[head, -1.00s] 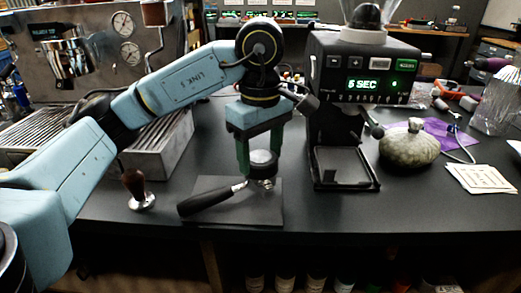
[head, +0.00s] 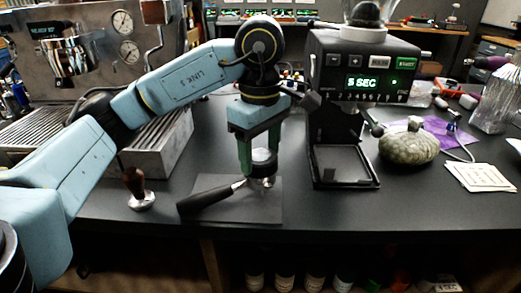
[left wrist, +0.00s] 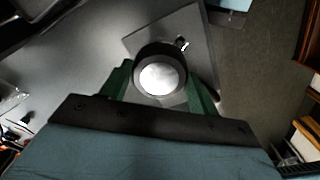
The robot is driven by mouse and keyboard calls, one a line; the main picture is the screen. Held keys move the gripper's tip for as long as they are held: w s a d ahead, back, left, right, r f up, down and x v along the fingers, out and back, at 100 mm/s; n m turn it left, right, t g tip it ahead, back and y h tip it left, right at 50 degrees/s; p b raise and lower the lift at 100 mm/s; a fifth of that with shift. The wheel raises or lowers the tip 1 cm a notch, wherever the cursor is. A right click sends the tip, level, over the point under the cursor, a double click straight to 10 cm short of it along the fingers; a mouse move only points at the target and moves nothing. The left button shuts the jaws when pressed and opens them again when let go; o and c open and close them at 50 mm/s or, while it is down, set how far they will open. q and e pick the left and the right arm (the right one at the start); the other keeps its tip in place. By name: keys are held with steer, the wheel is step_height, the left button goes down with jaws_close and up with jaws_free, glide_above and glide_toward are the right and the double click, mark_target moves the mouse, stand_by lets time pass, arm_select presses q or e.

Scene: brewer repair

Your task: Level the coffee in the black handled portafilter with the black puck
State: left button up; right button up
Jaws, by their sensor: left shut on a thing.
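The black puck (head: 262,157) has a dark rim and a bright silvery top. My left gripper (head: 261,160) is shut on it, one green finger on each side, and it points down. In the left wrist view the puck (left wrist: 160,78) sits between the fingers. The black handled portafilter (head: 208,197) lies on a dark mat (head: 250,208), its handle pointing left and toward the front. Its metal head is directly under the puck. The puck hides the basket and coffee, so I cannot tell how deep the puck sits. My right gripper is out of view.
A tamper (head: 138,190) with a brown handle stands left of the mat. The espresso machine (head: 85,60) is at the back left. A grinder (head: 360,90) with a lit display stands right of the arm. A round greenish jar-like thing (head: 408,146) and pale cards (head: 480,177) are farther right.

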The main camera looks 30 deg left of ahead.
arm_select(q)
steer(key=shift+m, duration=2.5)
steer(key=shift+r, duration=0.1)
steer(key=shift+r+p, duration=3.4)
steer(key=shift+r, duration=0.5)
